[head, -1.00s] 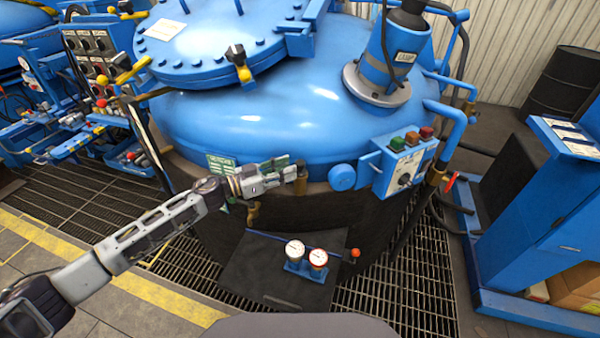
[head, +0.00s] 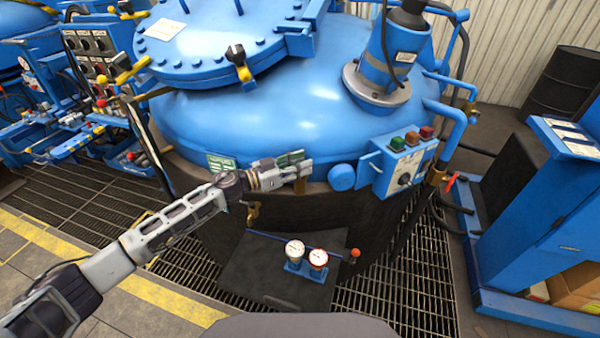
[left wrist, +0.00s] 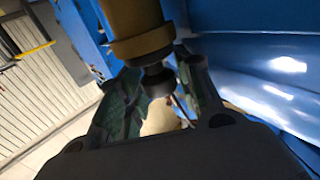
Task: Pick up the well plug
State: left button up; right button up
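A brass-coloured cylinder with a collar (left wrist: 140,42), probably the well plug, shows at the top of the left wrist view. A dark stem and knob (left wrist: 158,82) stick out of it towards my left gripper. In that view the two green-padded fingers of my left gripper (left wrist: 160,95) stand apart on either side of the knob; I cannot tell whether they touch it. In the head view my left gripper (head: 295,165) is at the front rim of the blue furnace (head: 275,120). A small brown piece (head: 300,185) shows just below its fingertips, mostly hidden. My right gripper is not in view.
A blue control box (head: 405,168) with coloured buttons and a round blue cap (head: 342,177) sit right of the gripper. Two gauges (head: 306,254) stand on a dark plate below. A blue cabinet (head: 540,220) is at the right. Open grating lies around the furnace.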

pick_arm(q)
jog(key=c, duration=0.5)
jog(key=shift+r, duration=0.1)
